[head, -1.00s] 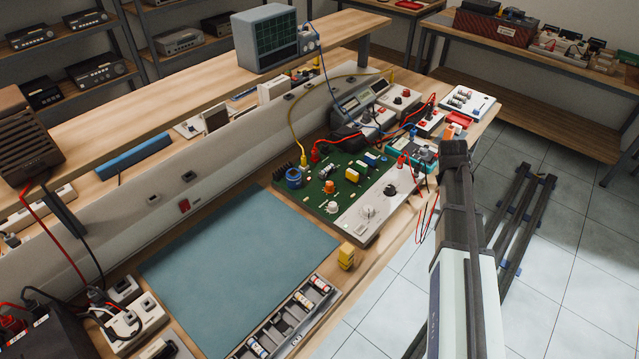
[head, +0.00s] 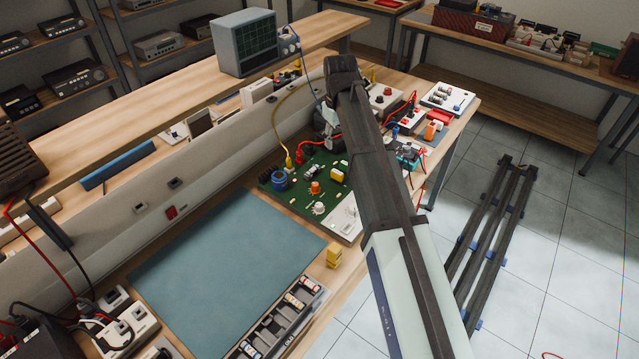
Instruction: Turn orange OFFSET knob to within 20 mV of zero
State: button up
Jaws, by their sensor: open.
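An orange knob (head: 314,187) sits on a green circuit board (head: 290,200) on the bench. I take it for the OFFSET knob, but its label is too small to read. A white knob (head: 318,208) is just in front of it. My arm reaches up and over the right part of the board. Its dark elbow is near the bench's back panel, with a pale link hanging below. My gripper cannot be made out; the arm appears to hide it. The meter behind the board is largely hidden by the arm, and no reading is legible.
A blue-green mat (head: 225,265) lies clear left of the board. A yellow block (head: 334,256) and a parts tray (head: 275,325) are near the front edge. Yellow and red leads (head: 307,155) rise from the board.

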jog(key=r+n+g, duration=0.1)
jog(key=r, duration=0.1)
send_over(316, 185)
notch_tip(316, 185, down, 17)
jog(key=p, duration=0.4)
jog(key=shift+w+f, duration=0.15)
grip_shut()
